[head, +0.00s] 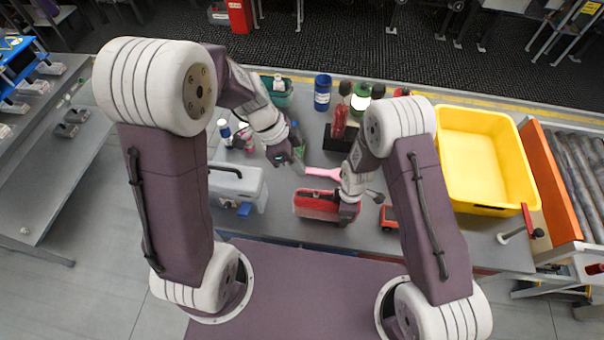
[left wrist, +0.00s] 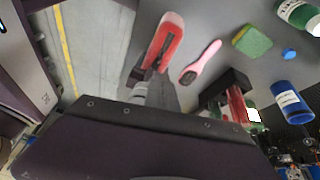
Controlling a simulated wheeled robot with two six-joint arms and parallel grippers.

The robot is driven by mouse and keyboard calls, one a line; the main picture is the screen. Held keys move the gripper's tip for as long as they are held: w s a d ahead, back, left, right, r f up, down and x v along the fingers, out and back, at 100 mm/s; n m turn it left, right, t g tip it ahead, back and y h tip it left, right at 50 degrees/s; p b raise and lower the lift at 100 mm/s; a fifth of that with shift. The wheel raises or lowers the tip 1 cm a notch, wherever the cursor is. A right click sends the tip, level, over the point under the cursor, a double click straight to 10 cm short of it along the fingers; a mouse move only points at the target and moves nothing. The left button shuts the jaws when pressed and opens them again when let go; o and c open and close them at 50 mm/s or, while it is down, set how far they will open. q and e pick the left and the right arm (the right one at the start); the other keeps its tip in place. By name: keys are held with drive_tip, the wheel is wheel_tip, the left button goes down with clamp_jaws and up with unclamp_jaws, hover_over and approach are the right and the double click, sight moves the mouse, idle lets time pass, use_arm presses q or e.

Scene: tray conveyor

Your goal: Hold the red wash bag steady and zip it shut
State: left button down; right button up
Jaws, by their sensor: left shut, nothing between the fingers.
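The red wash bag (head: 312,207) lies on the grey table in front of me, a dark strip along its top. It also shows in the left wrist view (left wrist: 171,30). I cannot tell how far its zip is closed. My right gripper (head: 347,213) is at the bag's right end, covering that part; whether its fingers are closed on the bag is hidden. My left gripper (head: 299,168) is shut and empty, above the table behind the bag and apart from it.
A pink brush (head: 322,173) lies just behind the bag. A white case (head: 238,187) stands to the left, and a red toy-like item (head: 388,218) to the right. Bottles, including a blue one (head: 322,92), stand behind. A yellow crate (head: 486,208) is at the right.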

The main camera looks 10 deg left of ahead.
use_arm(q)
drive_tip(key=n, duration=3.4)
approach(312, 195)
drive_tip(key=a+f, duration=0.2)
drive_tip(key=f, duration=0.1)
drive_tip(key=shift+s+a+f, duration=0.1)
drive_tip(key=shift+s+f, duration=0.05)
drive_tip(key=shift+f, duration=0.1)
drive_tip(key=d, duration=0.3)
drive_tip(key=shift+d+f, duration=0.15)
drive_tip(key=shift+f, duration=0.2)
drive_tip(key=shift+d, duration=0.5)
